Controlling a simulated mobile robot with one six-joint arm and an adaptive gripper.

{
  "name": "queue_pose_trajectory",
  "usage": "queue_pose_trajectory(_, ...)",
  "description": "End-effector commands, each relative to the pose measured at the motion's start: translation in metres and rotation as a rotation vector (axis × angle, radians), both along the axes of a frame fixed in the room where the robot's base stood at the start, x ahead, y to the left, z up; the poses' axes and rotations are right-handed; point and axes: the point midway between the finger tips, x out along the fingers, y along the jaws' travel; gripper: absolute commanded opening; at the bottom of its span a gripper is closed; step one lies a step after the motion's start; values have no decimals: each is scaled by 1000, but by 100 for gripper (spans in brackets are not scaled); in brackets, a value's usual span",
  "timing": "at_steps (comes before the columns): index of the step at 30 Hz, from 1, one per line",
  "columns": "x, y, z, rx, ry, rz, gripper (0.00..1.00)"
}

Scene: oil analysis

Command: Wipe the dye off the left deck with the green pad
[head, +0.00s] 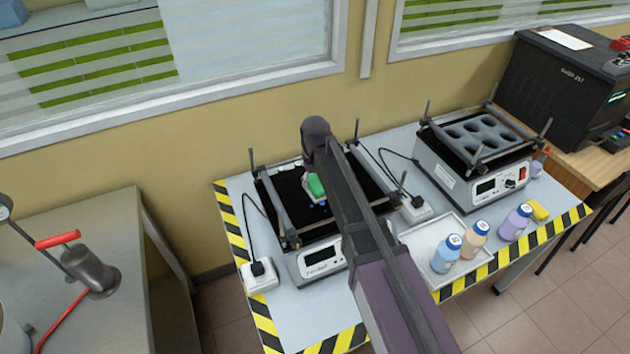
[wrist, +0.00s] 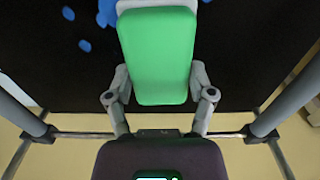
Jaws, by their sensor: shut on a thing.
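The green pad (wrist: 158,58) is held in my gripper (wrist: 158,88), whose two fingers are shut on its sides. A pale layer shows at the pad's far end in the wrist view. The left deck (head: 285,212) is a black platform with a rod frame on the left shaker, and the pad (head: 316,186) is over it. Blue dye (wrist: 108,12) shows as a larger patch with smaller spots on the black deck, beside and beyond the pad's far end. I cannot tell whether the pad touches the deck. My arm hides the deck's right part in the head view.
A white tray (head: 421,240) with blue and tan bottles stands right of the left shaker. The right shaker (head: 470,185) has a holed deck.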

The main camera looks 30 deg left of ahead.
Motion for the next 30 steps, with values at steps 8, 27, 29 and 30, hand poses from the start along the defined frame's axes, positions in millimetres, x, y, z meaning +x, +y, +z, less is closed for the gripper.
queue_pose_trajectory(8,0,0,-4,0,0,0,32)
queue_pose_trajectory(27,-20,-24,-2,0,0,0,32)
queue_pose_trajectory(29,-22,-26,-2,0,0,0,32)
queue_pose_trajectory(30,-23,-27,-1,0,0,0,32)
